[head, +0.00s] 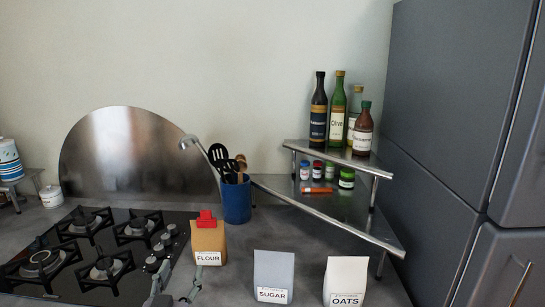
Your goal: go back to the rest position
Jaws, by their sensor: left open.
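My left gripper (176,285) shows at the bottom edge of the head view, left of centre. Its two fingertips are apart and I see nothing between them. It is over the counter, between the gas hob (85,252) and the flour bag (209,240). The brown flour bag stands upright with a red clip on top, just beyond and right of the gripper. The rest of the left arm is cut off by the frame. My right gripper is not in view.
A sugar bag (273,275) and an oats bag (345,281) stand at the front. A blue utensil holder (236,202) stands behind. A corner shelf (334,157) holds several bottles and jars. Grey cabinets (455,110) bound the right.

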